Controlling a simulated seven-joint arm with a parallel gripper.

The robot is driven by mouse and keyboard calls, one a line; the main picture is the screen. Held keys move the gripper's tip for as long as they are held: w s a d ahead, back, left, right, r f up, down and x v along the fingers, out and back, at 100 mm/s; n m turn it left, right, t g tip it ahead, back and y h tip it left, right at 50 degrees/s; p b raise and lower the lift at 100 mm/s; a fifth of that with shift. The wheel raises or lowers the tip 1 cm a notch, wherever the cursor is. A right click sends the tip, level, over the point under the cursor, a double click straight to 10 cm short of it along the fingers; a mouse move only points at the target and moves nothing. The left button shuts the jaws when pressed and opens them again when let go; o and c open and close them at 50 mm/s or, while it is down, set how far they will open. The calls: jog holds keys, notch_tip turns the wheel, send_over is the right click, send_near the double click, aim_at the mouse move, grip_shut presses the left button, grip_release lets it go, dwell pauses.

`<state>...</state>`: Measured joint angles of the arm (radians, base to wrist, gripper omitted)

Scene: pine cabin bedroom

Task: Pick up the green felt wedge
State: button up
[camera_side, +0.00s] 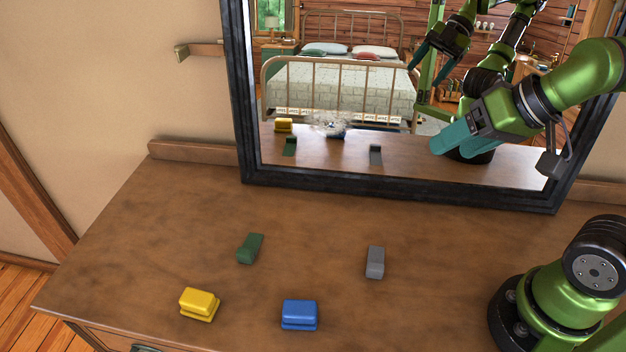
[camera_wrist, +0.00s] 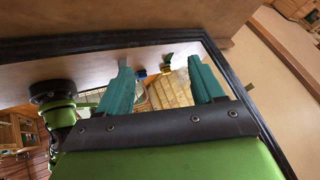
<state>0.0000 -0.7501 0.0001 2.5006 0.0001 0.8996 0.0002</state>
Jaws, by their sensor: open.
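The green felt wedge (camera_side: 250,248) lies on the wooden dresser top, left of the middle in the side view. Its reflection shows in the mirror behind. My gripper (camera_side: 437,146) is raised at the right, in front of the mirror, well apart from the wedge and to its right. In the wrist view my gripper (camera_wrist: 160,78) has its two teal fingers spread with nothing between them but the mirror's reflection. The wedge itself is not seen directly in the wrist view.
A grey wedge (camera_side: 375,262) lies right of the green one. A yellow block (camera_side: 200,304) and a blue block (camera_side: 299,314) are nearer the front edge. A dark-framed mirror (camera_side: 400,200) stands along the back of the dresser top (camera_side: 150,235). The wood around the green wedge is clear.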

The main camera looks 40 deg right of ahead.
jog(key=m+g+h, duration=0.2)
jog(key=m+g, duration=0.3)
jog(key=g, duration=0.2)
send_over(245, 249)
notch_tip(245, 249, down, 8)
notch_tip(245, 249, down, 16)
jog(key=shift+f, duration=0.1)
jog(key=shift+c, duration=0.3)
